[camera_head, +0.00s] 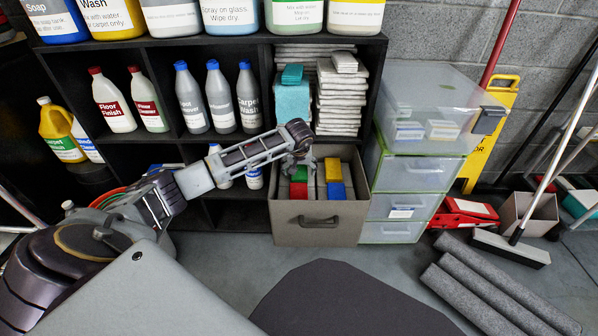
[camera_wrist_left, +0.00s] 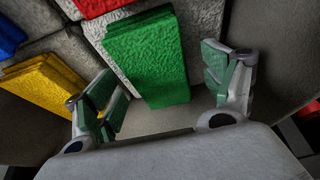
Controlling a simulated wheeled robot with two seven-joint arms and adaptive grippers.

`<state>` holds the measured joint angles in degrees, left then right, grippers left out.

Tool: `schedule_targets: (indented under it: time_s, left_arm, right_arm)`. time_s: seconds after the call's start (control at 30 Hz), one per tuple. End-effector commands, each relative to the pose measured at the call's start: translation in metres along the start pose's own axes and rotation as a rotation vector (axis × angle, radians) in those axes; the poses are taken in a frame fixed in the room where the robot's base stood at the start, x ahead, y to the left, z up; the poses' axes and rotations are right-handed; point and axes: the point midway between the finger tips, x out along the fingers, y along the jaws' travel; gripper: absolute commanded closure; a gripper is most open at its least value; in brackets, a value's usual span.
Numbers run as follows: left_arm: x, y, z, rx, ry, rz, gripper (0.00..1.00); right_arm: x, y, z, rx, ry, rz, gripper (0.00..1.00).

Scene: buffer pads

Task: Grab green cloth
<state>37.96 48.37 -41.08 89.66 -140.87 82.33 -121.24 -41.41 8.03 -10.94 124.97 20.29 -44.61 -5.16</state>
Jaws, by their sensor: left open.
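The green cloth (camera_head: 299,174), a flat folded pad, stands in the back left part of the grey fabric bin (camera_head: 318,236). In the left wrist view the green cloth (camera_wrist_left: 146,57) lies between my left gripper's open fingers (camera_wrist_left: 160,88), leaning on a light grey pad. The fingers are apart, and I see a gap on the right side of the cloth. In the head view my left gripper (camera_head: 297,160) reaches down over the bin at the cloth and partly covers it. My right gripper is not in view.
Red (camera_head: 298,190), blue (camera_head: 333,170) and yellow (camera_head: 336,191) pads share the bin with grey ones. The bin sits in a black shelf (camera_head: 235,150) whose boards stand above and beside my arm. Clear plastic drawers (camera_head: 407,173) stand right of the bin.

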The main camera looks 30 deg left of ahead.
Motion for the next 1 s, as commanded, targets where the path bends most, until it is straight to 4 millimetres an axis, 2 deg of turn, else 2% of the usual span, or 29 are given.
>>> schedule_targets:
  time_s: [0.13,0.5,1.0]
  left_arm:
    - [-0.0001,-0.0001,-0.0001,0.000,0.000,0.000,0.20]
    - [-0.0002,-0.0001,-0.0002,0.000,0.000,0.000,0.66]
    - [-0.0048,-0.0012,-0.0025,-0.001,0.001,-0.001,0.66]
  right_arm:
    - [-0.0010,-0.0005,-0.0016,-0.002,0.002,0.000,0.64]
    - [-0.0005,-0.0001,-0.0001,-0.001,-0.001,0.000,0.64]
    - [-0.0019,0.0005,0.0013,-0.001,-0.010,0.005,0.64]
